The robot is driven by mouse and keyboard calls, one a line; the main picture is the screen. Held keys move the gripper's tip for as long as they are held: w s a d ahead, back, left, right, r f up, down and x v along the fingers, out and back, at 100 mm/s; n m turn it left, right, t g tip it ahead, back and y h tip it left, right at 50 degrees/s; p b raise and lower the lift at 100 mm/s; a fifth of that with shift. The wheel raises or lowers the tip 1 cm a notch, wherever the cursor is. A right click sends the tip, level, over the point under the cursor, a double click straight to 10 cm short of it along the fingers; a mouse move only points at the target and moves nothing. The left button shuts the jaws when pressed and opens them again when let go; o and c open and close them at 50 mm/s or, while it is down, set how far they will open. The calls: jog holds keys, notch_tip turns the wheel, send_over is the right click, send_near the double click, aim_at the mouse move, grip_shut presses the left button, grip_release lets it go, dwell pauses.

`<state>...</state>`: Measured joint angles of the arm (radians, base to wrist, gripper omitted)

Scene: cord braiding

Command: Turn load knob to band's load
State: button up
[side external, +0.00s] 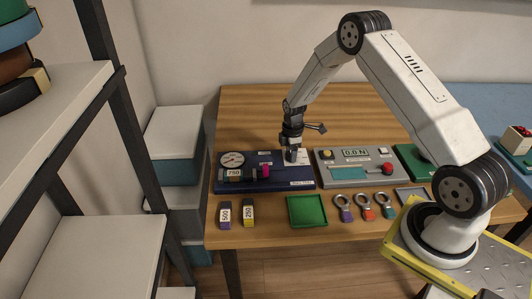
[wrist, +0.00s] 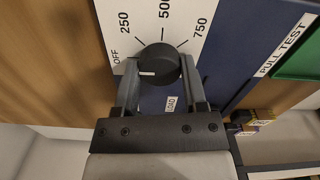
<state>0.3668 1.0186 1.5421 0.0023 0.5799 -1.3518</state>
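The load knob (wrist: 160,60) is black and round, on a white dial plate marked OFF, 250, 500 and 750 in the wrist view. Its white pointer line points left, roughly toward OFF. My gripper (wrist: 160,64) has one finger on each side of the knob, and the fingertips appear to touch it. In the side view my gripper (side external: 292,156) points down over the white dial plate (side external: 300,158) and hides the knob. The blue pull test panel (side external: 277,184) holds a piece labelled 750 (side external: 234,174) below a round gauge (side external: 232,159).
Blocks marked 500 (side external: 225,214) and 250 (side external: 248,212) lie in front. A green tray (side external: 307,211) and several ringed tags (side external: 365,207) lie to their right. A grey panel (side external: 357,166) reading 0.0 N with a red knob stands right of the blue panel. The back of the table is clear.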

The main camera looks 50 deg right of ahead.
grip_shut()
jog(key=shift+m, duration=0.5)
jog(key=m, duration=1.1)
jog(key=shift+m, duration=0.4)
jog(key=m, duration=1.4)
